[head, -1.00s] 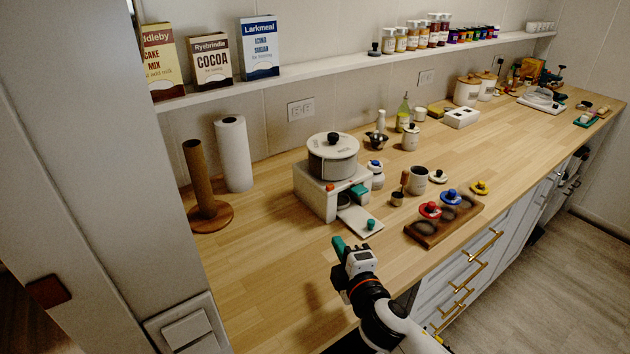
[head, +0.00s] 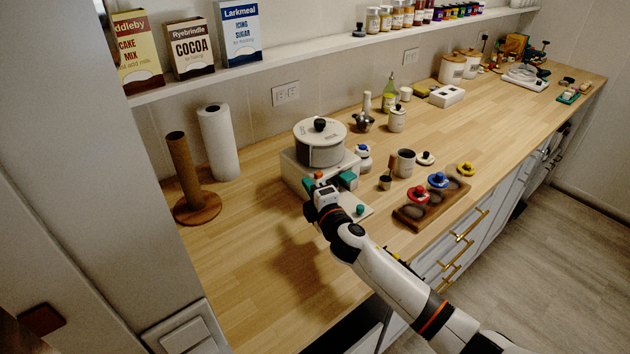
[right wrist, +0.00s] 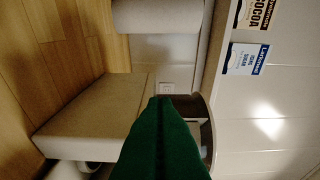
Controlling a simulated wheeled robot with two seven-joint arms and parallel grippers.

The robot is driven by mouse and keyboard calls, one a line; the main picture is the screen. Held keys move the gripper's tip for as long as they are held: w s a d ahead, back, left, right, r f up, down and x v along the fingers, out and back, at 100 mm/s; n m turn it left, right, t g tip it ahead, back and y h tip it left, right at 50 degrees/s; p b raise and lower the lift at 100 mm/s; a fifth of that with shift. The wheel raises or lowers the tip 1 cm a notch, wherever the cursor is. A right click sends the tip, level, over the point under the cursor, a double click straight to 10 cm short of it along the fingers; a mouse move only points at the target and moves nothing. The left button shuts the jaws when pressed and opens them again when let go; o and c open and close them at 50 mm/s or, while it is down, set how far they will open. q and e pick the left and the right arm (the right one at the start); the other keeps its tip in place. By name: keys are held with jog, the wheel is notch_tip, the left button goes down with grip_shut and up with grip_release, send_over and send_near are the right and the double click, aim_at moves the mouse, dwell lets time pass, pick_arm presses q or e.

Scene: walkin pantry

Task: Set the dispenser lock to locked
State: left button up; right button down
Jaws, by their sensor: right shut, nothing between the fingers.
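The dispenser has a pale box base (head: 292,172) with a round grey drum (head: 320,150) and dark lid knob on top. A small orange-red knob (head: 318,175) on its front is probably the lock; its setting is too small to read. My right gripper (head: 309,184) is shut and empty, with its teal fingertips close to the front left of the base, by the orange knob. I cannot tell whether they touch. In the right wrist view the shut green fingers (right wrist: 162,110) hide part of the dispenser, and its pale base (right wrist: 90,115) shows beside them. My left gripper is out of view.
A paper roll (head: 219,145) and a wooden holder (head: 188,175) stand left. The front-left counter is clear.

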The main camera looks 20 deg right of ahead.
aim_at(319, 176)
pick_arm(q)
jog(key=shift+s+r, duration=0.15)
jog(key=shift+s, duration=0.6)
pick_arm(e)
jog(key=shift+w+d, duration=0.25)
jog(key=shift+d, duration=0.5)
jog(key=shift+w+d, duration=0.2)
jog(key=shift+d, duration=0.3)
jog(key=shift+w+d, duration=0.15)
jog(key=shift+d, duration=0.3)
jog(key=shift+r, duration=0.1)
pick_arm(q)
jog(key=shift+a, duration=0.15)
